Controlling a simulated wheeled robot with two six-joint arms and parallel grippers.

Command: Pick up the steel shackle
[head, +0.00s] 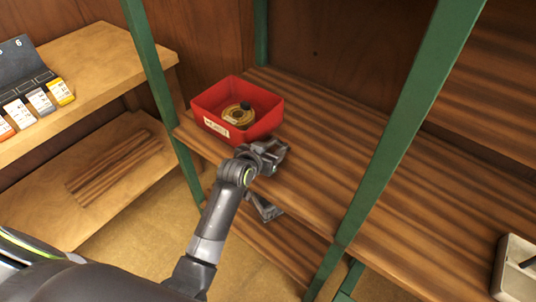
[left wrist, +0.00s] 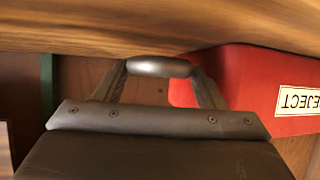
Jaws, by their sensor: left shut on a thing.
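My left gripper (head: 272,155) is at the front edge of the upper shelf, just in front of the red bin (head: 268,128). In the left wrist view its two dark fingers are closed on a smooth grey rounded bar (left wrist: 158,67), which I take to be the steel shackle. Only this short bar shows between the fingertips; the rest of its shape is hidden. In the head view the gripper hides the shackle. My right gripper is not in view.
The red bin is labelled REJECT and holds a yellow ring-shaped part (head: 238,114). Green posts (head: 400,110) frame the wooden shelf (head: 330,140), which is bare right of the bin. A pale tray (head: 515,270) is at lower right. Several small boxes (head: 40,100) stand at left.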

